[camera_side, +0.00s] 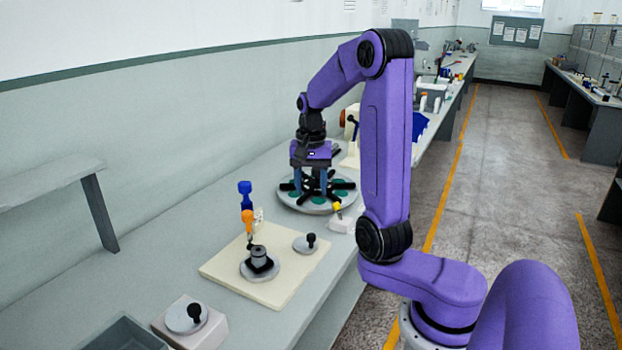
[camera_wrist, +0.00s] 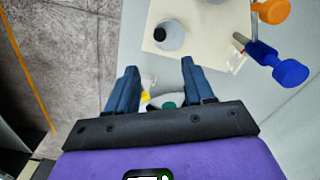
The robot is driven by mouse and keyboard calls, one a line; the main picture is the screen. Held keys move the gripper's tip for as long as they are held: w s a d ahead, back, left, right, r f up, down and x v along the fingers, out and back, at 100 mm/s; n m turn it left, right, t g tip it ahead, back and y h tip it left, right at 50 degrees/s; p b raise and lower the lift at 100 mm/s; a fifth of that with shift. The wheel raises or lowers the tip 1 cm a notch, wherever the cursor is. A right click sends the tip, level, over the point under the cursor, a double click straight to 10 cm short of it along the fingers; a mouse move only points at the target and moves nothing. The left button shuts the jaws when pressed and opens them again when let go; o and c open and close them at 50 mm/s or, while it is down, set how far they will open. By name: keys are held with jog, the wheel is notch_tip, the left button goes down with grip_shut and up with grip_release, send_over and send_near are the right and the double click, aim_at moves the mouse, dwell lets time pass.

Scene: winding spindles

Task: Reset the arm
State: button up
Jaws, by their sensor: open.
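My gripper (camera_side: 310,183) points down over the round grey plate with black arms and green discs (camera_side: 288,197) in the side view. In the wrist view its two blue fingers (camera_wrist: 155,92) stand wide apart with nothing between them.
A cream board (camera_side: 222,268) holds a grey disc with a black spindle (camera_side: 260,262) and a black-knobbed disc (camera_side: 306,243). The aisle is clear.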

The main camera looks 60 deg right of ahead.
jog(key=shift+r, duration=0.85)
jog(key=shift+a, duration=0.1)
jog(key=s+a+f+n, duration=0.1)
jog(key=s+a+n, duration=0.1)
jog(key=a+n, duration=1.15)
jog(key=s+a+f+n, duration=0.1)
jog(key=s+a+n, duration=0.3)
jog(key=s, duration=0.5)
jog(key=s+a+f+n, duration=0.1)
jog(key=s+a+n, duration=0.3)
jog(key=s+n, duration=0.4)
jog(key=shift+s, duration=0.45)
jog(key=shift+a, duration=0.1)
jog(key=shift+c, duration=0.3)
